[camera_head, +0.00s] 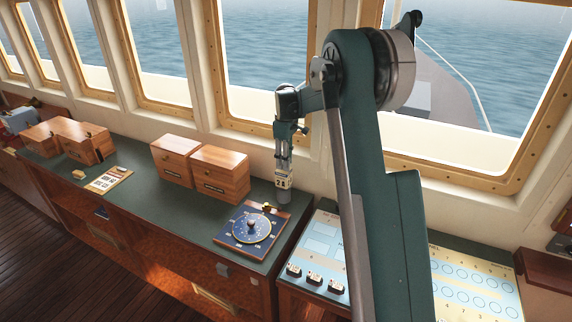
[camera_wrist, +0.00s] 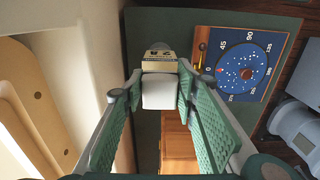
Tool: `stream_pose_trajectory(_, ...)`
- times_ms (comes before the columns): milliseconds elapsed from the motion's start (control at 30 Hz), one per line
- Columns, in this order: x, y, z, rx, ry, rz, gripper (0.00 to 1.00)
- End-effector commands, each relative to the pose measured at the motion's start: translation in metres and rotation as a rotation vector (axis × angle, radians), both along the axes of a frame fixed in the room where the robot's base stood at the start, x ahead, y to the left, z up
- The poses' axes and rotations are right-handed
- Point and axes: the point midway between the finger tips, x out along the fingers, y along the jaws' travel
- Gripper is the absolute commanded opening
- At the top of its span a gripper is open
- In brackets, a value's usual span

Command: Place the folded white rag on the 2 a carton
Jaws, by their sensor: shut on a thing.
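My gripper (camera_head: 284,168) points down over the back right of the green counter (camera_head: 140,158). In the wrist view its fingers (camera_wrist: 158,92) are shut on a small white block-like thing, which looks like the folded white rag (camera_wrist: 159,94). A cream and yellow carton (camera_wrist: 160,62) with dark "2 A" lettering is just beyond the rag. The carton also shows in the head view (camera_head: 283,183), directly below the fingertips. I cannot tell whether rag and carton touch. The rag is hardly visible in the head view.
A blue dial chart (camera_head: 251,229) lies in front of the carton. Wooden boxes (camera_head: 222,172) stand to its left. A grey round thing (camera_head: 283,198) is under or behind the carton. The window wall (camera_head: 250,146) is close behind. A label card (camera_head: 108,180) lies farther left.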

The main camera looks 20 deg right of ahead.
Motion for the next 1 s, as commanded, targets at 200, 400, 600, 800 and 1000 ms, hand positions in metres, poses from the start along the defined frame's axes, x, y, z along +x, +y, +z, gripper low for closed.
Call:
stream_pose_trajectory(200,0.000,0.000,-0.014,0.000,0.000,0.000,0.18)
stream_pose_trajectory(400,0.000,0.000,-0.014,0.000,0.000,0.000,0.18)
stream_pose_trajectory(600,0.000,0.000,-0.018,0.000,0.000,0.000,0.18)
stream_pose_trajectory(800,0.000,0.000,-0.017,0.000,0.000,0.000,0.45)
stream_pose_trajectory(1000,0.000,0.000,-0.017,0.000,0.000,0.000,0.45)
